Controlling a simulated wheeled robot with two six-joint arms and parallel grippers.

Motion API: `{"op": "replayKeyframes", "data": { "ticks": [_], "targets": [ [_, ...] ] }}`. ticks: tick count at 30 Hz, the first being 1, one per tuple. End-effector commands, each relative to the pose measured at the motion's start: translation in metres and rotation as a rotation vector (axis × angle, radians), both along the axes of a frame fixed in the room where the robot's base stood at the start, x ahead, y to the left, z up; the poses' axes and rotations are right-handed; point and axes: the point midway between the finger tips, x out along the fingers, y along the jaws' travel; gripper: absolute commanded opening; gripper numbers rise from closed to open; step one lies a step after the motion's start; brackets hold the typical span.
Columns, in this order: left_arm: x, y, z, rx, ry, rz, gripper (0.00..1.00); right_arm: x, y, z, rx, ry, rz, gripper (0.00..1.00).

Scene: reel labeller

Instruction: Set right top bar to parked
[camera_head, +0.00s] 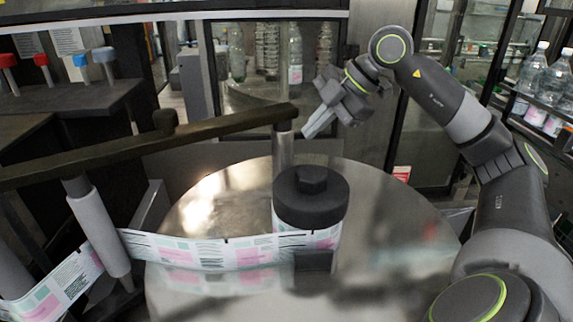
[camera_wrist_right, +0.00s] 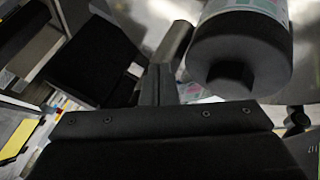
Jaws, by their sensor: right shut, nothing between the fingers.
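A long dark bar (camera_head: 150,145) runs from the left edge to the middle of the head view. Its right end lies over a silver post (camera_head: 284,150), behind the reel. I cannot tell from the picture whether this is the right top bar. My right gripper (camera_head: 309,131) is shut and empty, just right of the bar's end and apart from it in the picture. My left gripper is not in view. In the wrist view the dark gripper body fills the bottom, and I cannot clearly tell the bar there.
A label reel with a black hub (camera_head: 311,190) stands on a round metal table (camera_head: 395,230); the hub also shows in the wrist view (camera_wrist_right: 238,65). A label strip (camera_head: 200,250) runs left past a grey roller (camera_head: 98,232). Bottles (camera_head: 530,75) stand at the right.

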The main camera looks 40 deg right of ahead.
Motion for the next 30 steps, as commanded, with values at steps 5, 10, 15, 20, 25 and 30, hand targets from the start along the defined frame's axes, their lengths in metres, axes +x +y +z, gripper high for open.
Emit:
{"op": "replayKeyframes", "data": {
  "ticks": [5, 10, 15, 20, 25, 30],
  "targets": [
    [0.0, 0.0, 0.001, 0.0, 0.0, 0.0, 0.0, -0.001, 0.003, -0.004, 0.02, 0.025, -0.037, 0.0],
    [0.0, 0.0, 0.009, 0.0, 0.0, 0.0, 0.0, 0.006, 0.01, -0.016, 0.022, 0.026, -0.035, 0.0],
    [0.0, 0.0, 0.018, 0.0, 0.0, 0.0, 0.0, 0.017, 0.02, -0.034, 0.023, 0.025, -0.033, 0.0],
    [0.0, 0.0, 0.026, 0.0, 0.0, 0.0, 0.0, 0.026, 0.03, -0.053, 0.026, 0.027, -0.031, 0.0],
    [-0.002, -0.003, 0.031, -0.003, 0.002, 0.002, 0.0, 0.034, 0.038, -0.068, 0.024, 0.026, -0.032, 0.0],
    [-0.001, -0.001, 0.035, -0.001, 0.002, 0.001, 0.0, 0.04, 0.042, -0.078, 0.022, 0.024, -0.035, 0.0]
  ]
}}
